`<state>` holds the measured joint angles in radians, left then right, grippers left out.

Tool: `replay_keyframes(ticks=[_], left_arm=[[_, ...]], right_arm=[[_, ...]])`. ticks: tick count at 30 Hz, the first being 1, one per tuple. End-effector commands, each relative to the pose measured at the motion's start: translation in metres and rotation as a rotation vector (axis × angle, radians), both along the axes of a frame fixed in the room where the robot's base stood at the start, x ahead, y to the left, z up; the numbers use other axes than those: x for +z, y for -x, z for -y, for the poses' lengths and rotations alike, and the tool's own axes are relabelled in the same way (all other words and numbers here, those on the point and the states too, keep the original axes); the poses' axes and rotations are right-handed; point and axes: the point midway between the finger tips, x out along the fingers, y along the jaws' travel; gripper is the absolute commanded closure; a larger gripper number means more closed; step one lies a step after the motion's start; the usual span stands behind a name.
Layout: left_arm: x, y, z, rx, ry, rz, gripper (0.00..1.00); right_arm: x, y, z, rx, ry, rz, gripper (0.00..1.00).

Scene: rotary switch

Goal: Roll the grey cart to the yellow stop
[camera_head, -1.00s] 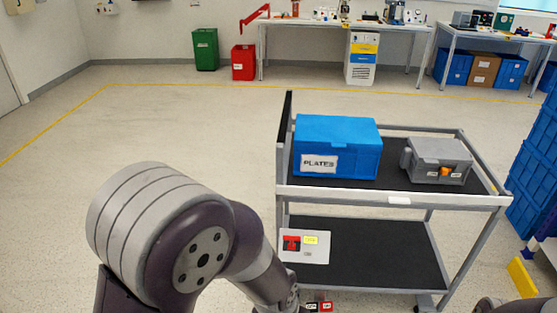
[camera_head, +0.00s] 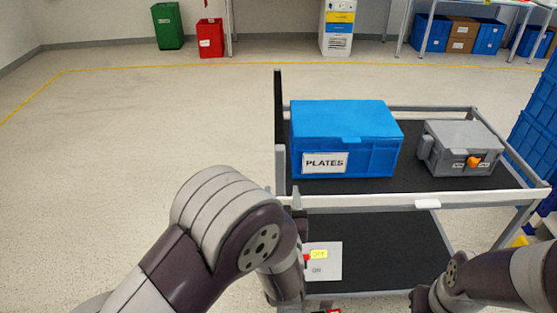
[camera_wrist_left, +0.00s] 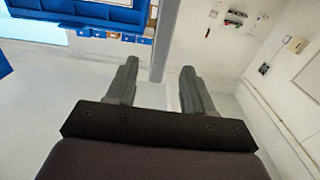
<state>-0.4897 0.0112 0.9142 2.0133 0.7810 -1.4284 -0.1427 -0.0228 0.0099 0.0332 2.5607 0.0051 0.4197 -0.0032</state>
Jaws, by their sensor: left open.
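The grey cart (camera_head: 470,198) stands in front of me, with a black upper shelf, a black lower shelf and a pale front rail. My left gripper (camera_head: 290,198) is at its near left corner post, partly hidden by my arm. In the left wrist view the left gripper (camera_wrist_left: 160,70) is open, and a grey post (camera_wrist_left: 167,35) shows between and beyond its fingertips; I cannot tell whether they touch. A yellow piece (camera_head: 520,241), perhaps the stop, shows on the floor past the cart's right side.
A blue PLATES box (camera_head: 350,135) and a grey case with an orange knob (camera_head: 462,147) sit on the upper shelf. A white switch panel (camera_head: 325,265) is at the lower shelf's left. Blue crates (camera_head: 535,130) stand at right. The floor at left is clear.

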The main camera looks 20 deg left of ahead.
Motion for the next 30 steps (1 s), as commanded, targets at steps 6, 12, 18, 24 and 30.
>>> replay_keyframes(ticks=[6,12,18,24,30], left_arm=[[0.0,-0.054,-0.017,0.004,0.001,0.0,0.48],[0.0,-0.093,-0.028,0.002,0.001,-0.002,0.48],[0.0,-0.106,-0.031,-0.001,0.001,-0.002,0.48],[0.0,-0.107,-0.031,-0.001,0.001,-0.002,0.48],[0.0,-0.106,-0.031,-0.001,0.001,-0.003,1.0]], right_arm=[[0.0,0.0,0.0,0.0,0.0,0.0,1.0],[0.0,0.0,0.0,0.0,0.0,0.0,1.0],[0.0,0.0,0.0,0.0,0.0,0.0,1.0],[0.0,0.0,0.0,0.0,0.0,0.0,1.0],[0.0,0.0,0.0,0.0,0.0,0.0,1.0]])
